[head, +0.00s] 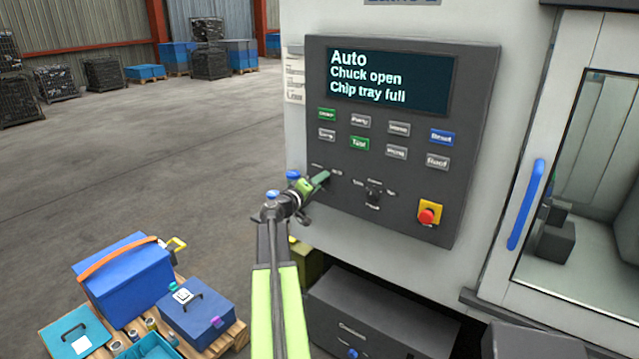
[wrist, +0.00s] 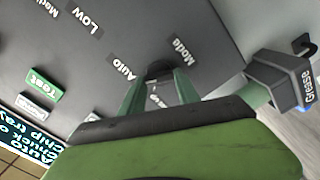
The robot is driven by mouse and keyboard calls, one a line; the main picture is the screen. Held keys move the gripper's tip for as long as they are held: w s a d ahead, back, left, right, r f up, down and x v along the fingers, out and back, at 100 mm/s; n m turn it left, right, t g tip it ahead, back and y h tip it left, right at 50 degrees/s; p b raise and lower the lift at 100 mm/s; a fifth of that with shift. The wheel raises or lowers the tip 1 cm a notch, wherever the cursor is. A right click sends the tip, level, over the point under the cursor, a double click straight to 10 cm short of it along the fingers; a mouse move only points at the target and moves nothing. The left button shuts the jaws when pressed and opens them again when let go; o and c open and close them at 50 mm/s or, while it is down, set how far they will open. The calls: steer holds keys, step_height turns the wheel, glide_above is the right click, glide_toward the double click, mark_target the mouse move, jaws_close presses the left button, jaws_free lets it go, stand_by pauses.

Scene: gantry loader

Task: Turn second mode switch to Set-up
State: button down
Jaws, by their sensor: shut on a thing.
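The dark control panel (head: 469,110) is on the machine front, under a partly cut-off sign that seems to read Lathe 2. My gripper (head: 324,177) is at the panel's lower left and hides the switch there. In the wrist view, my gripper (wrist: 161,80) has its two green fingers shut on a dark mode switch knob (wrist: 158,68). The labels Mode (wrist: 181,49) and Auto (wrist: 123,68) lie around it. A third label (wrist: 157,97) between the fingers is partly hidden. The display (head: 390,80) reads Auto, Chuck open, Chip tray full.
A second rotary switch (head: 374,194) sits right of my gripper. A red stop button (head: 428,215) is farther right, and button rows (head: 359,143) lie above. A grey block marked Grease (wrist: 283,80) is near the fingers. Boxes (head: 124,278) stand on a pallet at lower left.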

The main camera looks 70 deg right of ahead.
steer(key=n, duration=1.1)
steer(key=shift+f+n, duration=0.3)
stand_by(0.5)
steer(key=c, duration=0.9)
jaws_free()
steer(key=shift+a, duration=0.15)
